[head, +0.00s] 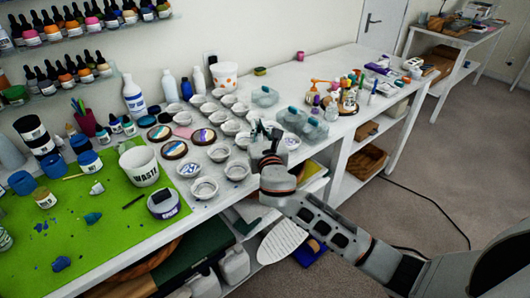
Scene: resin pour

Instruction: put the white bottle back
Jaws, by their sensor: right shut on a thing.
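Several white bottles stand upright at the back of the bench by the wall: one with a dark label (134,97), a plain one (169,87) and a slimmer one (198,81). I cannot tell which of them, if any, is the task's bottle. My right gripper (265,131) is over the bench among the small white cups, its arm coming from the lower right. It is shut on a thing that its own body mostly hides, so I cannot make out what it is. My left gripper is not in view.
White cups (236,171) crowd the bench around my right gripper. Clear containers with teal lids (314,129) stand close on its right. A WASTE tub (139,166) and paint pots stand on the green mat (102,238). Bare bench (318,68) shows farther back.

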